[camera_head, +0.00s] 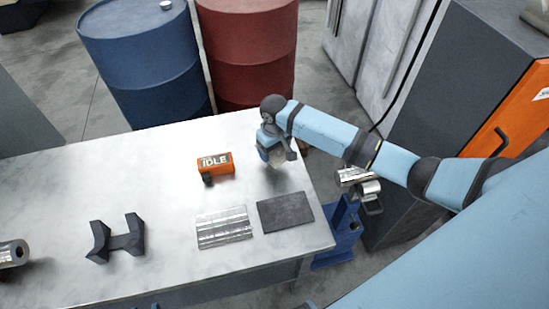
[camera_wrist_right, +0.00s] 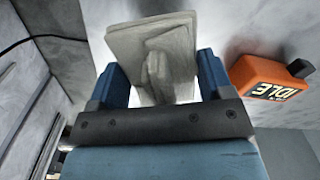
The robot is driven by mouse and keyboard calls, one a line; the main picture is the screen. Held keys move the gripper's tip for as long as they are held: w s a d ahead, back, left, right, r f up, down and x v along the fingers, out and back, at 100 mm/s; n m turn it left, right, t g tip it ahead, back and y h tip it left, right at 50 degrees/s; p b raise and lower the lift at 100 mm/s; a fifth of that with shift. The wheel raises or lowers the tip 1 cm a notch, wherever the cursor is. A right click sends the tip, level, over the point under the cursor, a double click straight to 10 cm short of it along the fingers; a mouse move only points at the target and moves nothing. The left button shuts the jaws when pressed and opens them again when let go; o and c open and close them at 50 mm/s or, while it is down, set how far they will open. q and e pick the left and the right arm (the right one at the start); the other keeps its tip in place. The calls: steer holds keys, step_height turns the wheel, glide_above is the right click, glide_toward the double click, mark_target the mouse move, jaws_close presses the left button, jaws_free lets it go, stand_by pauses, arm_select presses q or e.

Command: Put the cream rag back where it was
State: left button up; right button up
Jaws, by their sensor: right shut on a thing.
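My right gripper (camera_head: 276,157) is over the back right part of the table, with its fingers pointing down. It is shut on the cream rag (camera_wrist_right: 160,52), a folded pale cloth pinched between the two blue fingers in the wrist view. The rag appears to be held above the tabletop; the exact gap cannot be told. My left gripper is not in view.
On the table (camera_head: 160,165), an orange IDLE box (camera_head: 215,165) stands left of the gripper. A dark flat pad (camera_head: 285,212) and a ridged silver plate (camera_head: 223,228) lie in front. A black cradle (camera_head: 117,240) and metal cylinder (camera_head: 12,254) are farther left. Barrels (camera_head: 145,60) (camera_head: 248,50) stand behind.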

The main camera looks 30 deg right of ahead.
mark_target(274, 159)
steer(key=shift+f, duration=2.75)
steer(key=shift+f, duration=0.1)
steer(key=o, duration=0.9)
step_height(274, 159, up, 12)
steer(key=shift+r, duration=0.15)
